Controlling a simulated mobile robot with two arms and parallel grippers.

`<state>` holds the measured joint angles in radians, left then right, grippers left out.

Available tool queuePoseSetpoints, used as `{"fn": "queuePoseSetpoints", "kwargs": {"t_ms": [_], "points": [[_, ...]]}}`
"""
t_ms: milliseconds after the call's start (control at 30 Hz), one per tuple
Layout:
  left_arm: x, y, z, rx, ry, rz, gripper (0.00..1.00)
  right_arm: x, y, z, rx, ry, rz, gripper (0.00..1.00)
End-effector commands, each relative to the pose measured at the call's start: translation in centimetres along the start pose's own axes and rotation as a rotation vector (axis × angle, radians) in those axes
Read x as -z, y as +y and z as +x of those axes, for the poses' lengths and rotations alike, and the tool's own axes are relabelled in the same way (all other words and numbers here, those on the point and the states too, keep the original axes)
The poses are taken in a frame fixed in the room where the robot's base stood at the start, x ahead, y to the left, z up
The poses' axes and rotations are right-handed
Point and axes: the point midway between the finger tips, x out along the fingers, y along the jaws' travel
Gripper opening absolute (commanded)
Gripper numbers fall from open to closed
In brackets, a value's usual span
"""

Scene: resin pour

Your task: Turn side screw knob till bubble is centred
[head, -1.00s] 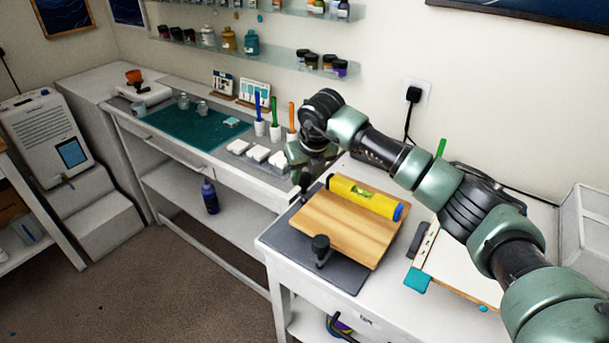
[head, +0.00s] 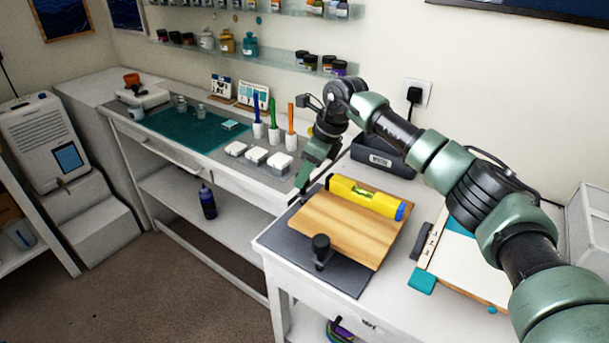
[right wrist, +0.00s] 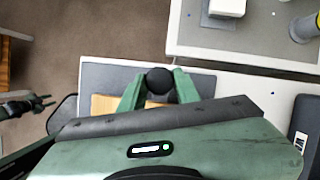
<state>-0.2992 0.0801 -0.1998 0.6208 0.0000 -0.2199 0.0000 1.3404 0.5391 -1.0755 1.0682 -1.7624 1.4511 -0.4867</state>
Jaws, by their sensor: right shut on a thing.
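A wooden board (head: 335,228) lies on a dark grey base plate (head: 345,275) on the white table. A yellow spirit level (head: 377,200) with a green vial (head: 362,191) lies along the board's far edge; its bubble is too small to place. One black knob (head: 321,246) stands at the board's near edge. My right gripper (head: 301,185) is at the board's left far corner. In the right wrist view, its green fingers are shut on the side screw knob (right wrist: 159,81), a round black knob. A dark pronged shape (right wrist: 30,106) at that view's left looks like my left gripper.
A tray of white blocks (head: 256,155) and upright coloured tools (head: 274,125) stand on the bench at left. A dark labelled box (head: 385,157) sits behind the level. A white board with teal corners (head: 465,255) lies at right, under my right arm.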

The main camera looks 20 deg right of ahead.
Motion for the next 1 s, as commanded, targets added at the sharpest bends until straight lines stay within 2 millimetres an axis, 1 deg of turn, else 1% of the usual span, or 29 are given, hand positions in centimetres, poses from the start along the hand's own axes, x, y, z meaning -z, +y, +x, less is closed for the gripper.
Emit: {"fn": "queuePoseSetpoints", "kwargs": {"t_ms": [33,200,500,700,1000], "points": [[0.01,-0.02,-0.03,0.0,0.0,0.0,0.36,-0.19,-0.22,-0.32,-0.012,-0.005,-0.039,0.0],[0.01,-0.02,-0.11,0.0,0.0,0.0,0.36,-0.26,-0.31,-0.35,-0.068,-0.004,-0.184,0.0],[0.01,-0.02,-0.3,0.0,0.0,0.0,0.36,-0.36,-0.44,-0.42,-0.146,-0.004,-0.389,0.0],[0.01,-0.02,-0.38,0.0,0.0,0.0,0.36,-0.35,-0.5,-0.43,-0.177,-0.002,-0.473,0.0],[-0.03,-0.01,-0.42,0.0,-0.001,0.001,0.36,-0.39,-0.56,-0.48,-0.194,-0.003,-0.521,0.0]]}}
